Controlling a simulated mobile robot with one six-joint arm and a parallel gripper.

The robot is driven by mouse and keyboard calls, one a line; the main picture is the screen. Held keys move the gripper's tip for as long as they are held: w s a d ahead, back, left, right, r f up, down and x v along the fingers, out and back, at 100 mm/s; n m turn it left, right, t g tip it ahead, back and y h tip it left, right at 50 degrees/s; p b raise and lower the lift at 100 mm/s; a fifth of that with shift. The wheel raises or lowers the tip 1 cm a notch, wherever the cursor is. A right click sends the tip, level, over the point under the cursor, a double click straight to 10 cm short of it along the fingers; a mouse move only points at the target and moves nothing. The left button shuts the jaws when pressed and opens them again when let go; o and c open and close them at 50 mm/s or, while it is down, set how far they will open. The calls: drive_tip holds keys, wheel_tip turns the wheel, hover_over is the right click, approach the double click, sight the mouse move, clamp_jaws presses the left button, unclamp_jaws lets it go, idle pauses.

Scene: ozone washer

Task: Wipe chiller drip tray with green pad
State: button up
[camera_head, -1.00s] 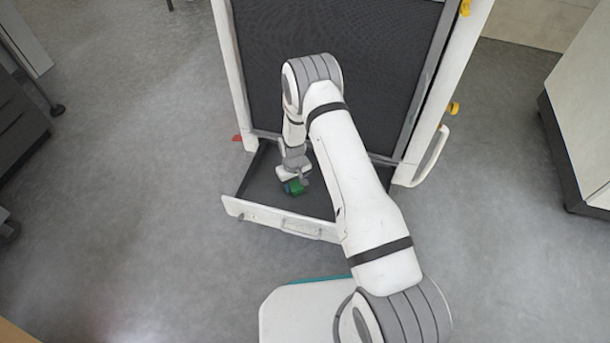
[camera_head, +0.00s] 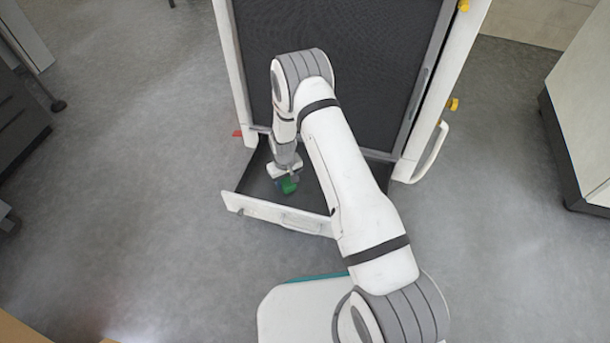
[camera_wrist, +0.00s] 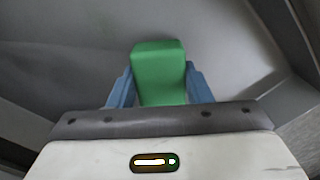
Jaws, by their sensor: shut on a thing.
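The chiller drip tray (camera_head: 259,178) is pulled out at the foot of the chiller, with a white front panel and a dark inside. My gripper (camera_head: 288,184) is inside the tray area, on its left half. In the wrist view my gripper (camera_wrist: 160,88) has its blue fingers shut on the sides of the green pad (camera_wrist: 158,62). The pad also shows in the head view (camera_head: 289,187), low over or on the tray floor; whether it touches cannot be told. My arm hides part of the tray's right side.
The chiller (camera_head: 340,60) with its dark mesh panel stands behind the tray. The tray's white front panel (camera_head: 275,213) stands up as an edge. A cabinet (camera_head: 580,120) is at the right.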

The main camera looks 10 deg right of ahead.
drive_tip(key=shift+r+p, duration=1.7)
drive_tip(key=shift+r, duration=1.7)
